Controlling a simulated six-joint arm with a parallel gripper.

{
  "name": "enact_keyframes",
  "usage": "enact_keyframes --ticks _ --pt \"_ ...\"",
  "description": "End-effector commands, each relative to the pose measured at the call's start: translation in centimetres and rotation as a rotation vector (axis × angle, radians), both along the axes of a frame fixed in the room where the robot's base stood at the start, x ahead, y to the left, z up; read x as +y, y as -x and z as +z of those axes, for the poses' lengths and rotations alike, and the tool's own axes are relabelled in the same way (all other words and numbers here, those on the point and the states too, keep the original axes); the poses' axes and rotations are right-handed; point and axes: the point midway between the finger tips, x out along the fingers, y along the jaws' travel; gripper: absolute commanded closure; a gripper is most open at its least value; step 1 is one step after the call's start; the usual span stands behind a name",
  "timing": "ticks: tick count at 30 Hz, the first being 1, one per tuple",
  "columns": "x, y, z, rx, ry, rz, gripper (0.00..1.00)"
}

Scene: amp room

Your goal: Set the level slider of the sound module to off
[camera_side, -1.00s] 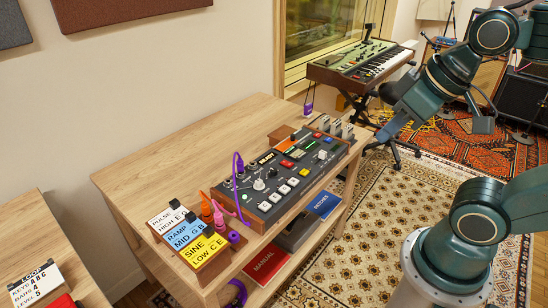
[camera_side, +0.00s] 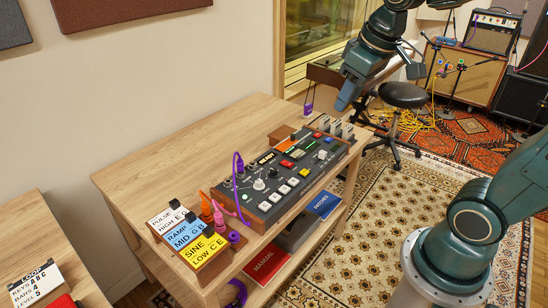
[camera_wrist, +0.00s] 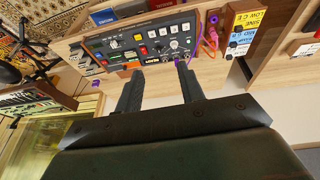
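The sound module (camera_side: 252,213) is a dark panel with wooden ends, knobs, white and red buttons and small sliders, on the wooden table. It also shows in the wrist view (camera_wrist: 98,43), upside down and beyond my fingertips. I cannot tell which small control is the level slider or where it is set. My gripper (camera_side: 343,103) is in the air above and behind the module's right end in the side view. In the wrist view its two fingers (camera_wrist: 159,70) are apart with nothing between them.
Pulse, ramp and sine blocks (camera_side: 187,237) sit at the table's left end. Orange plugs (camera_side: 207,210) and a purple cable (camera_side: 237,170) stand up beside and over the module. Manuals (camera_side: 267,264) lie on the shelf below.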

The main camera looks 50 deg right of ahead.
Motion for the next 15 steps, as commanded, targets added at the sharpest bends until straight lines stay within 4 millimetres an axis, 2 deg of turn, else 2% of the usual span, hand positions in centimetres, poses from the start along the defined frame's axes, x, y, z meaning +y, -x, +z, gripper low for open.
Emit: enact_keyframes --ticks 8,15 --pt "-3.9 -5.3 -1.5 0.082 0.008 -0.008 0.61" --pt "-7.9 -9.4 -4.0 0.146 0.006 -0.01 0.61"
